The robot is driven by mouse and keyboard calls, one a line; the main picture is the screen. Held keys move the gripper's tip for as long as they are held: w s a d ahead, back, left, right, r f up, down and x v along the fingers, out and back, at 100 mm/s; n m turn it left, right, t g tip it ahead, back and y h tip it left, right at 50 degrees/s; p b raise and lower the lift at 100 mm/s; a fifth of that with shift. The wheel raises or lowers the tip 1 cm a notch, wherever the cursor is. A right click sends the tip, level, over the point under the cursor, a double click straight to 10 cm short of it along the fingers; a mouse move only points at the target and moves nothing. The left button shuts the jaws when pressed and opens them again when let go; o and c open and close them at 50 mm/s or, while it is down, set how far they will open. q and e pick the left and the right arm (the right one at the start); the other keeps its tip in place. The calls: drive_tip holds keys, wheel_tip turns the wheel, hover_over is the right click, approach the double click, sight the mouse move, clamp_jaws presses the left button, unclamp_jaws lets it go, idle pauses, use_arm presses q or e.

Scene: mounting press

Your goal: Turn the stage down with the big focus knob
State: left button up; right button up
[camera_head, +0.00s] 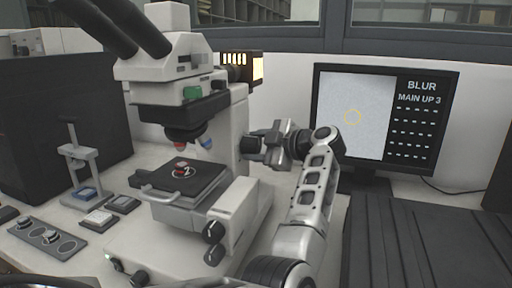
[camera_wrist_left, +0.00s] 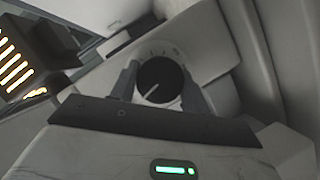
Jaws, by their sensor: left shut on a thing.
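The microscope (camera_head: 185,55) stands left of centre in the head view. My left gripper (camera_head: 262,147) is at the right side of the microscope body, shut on the big focus knob. In the left wrist view, the black round knob (camera_wrist_left: 160,80) with a pale pointer line sits between the two fingers (camera_wrist_left: 158,88). The knob is mostly hidden in the head view. My right gripper is not in view.
Smaller knobs (camera_head: 214,232) sit low on the microscope's front. A small press stand (camera_head: 80,155) and several small blocks and pads are at the left.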

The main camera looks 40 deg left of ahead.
use_arm(q)
drive_tip(key=shift+f+n+t+y+b, duration=0.25)
drive_tip(key=shift+n+t+y+b, duration=0.35)
drive_tip(key=shift+n, duration=0.5)
drive_tip(key=shift+n+y+b, duration=0.4)
drive_tip(key=shift+n+b, duration=0.4)
drive_tip(key=shift+n, duration=0.2)
drive_tip(key=shift+r, duration=0.1)
drive_tip(key=o, duration=1)
drive_tip(key=r, duration=0.4)
drive_tip(key=shift+s+d+r, duration=0.15)
drive_tip(key=shift+s+d, duration=0.15)
drive_tip(key=s+d+r+b, duration=0.1)
drive_tip(key=s+d+r, duration=0.6)
drive_tip(key=s, duration=0.4)
drive_tip(key=shift+d+r, duration=0.35)
drive_tip(key=shift+r, duration=0.55)
